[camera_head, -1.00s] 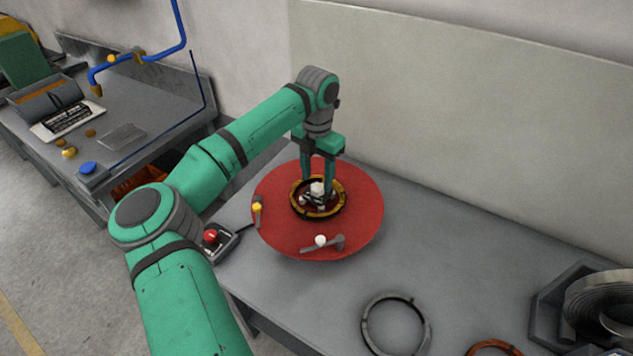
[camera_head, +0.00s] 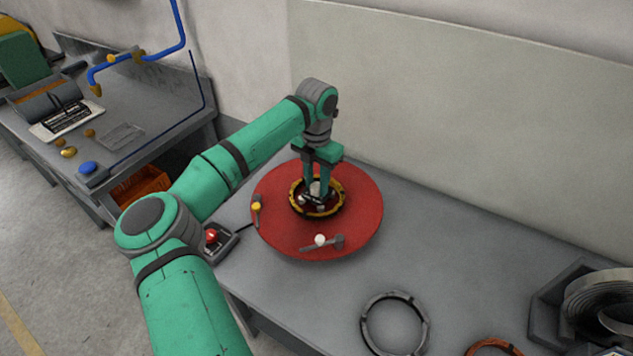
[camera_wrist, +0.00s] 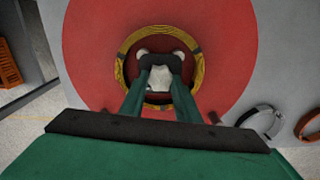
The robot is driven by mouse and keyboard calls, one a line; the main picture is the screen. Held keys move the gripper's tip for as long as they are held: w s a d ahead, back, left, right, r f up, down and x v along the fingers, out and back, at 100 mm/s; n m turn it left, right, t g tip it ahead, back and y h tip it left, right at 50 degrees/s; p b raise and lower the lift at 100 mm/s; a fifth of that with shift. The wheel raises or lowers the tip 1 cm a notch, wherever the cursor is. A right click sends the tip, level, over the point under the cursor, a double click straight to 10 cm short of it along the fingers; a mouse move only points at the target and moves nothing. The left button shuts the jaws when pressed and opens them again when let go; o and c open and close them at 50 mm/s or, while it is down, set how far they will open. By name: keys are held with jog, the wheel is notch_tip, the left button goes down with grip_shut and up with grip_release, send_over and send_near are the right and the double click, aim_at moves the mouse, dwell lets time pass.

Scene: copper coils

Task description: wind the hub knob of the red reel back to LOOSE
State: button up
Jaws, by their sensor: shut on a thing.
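The red reel (camera_head: 351,230) lies flat on the grey bench, and its red disc also fills much of the wrist view (camera_wrist: 227,63). A yellow and black ring (camera_head: 341,204) surrounds its centre. The pale hub knob (camera_wrist: 160,78) sits inside that ring, mostly covered by my fingers in the head view. My gripper (camera_head: 317,194) points down over the centre and is shut on the hub knob, with its fingers (camera_wrist: 160,68) around it. I cannot read any LOOSE mark.
A white-tipped lever (camera_head: 320,241) and a yellow-tipped one (camera_head: 256,208) lie at the disc. A red-button box (camera_head: 213,239) stands left. A grey ring (camera_head: 394,323), a copper ring (camera_head: 494,348) and a metal coil (camera_head: 600,305) lie right.

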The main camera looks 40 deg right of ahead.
aim_at(317, 186)
jog(key=shift+n, duration=0.3)
jog(key=n, duration=0.3)
jog(key=shift+n, duration=0.4)
jog(key=n, duration=0.8)
jog(key=shift+d+n, duration=0.1)
jog(key=shift+n, duration=2.2)
jog(key=shift+r, duration=0.1)
jog(key=o, duration=1)
jog(key=shift+o, duration=0.2)
notch_tip(317, 186, up, 11)
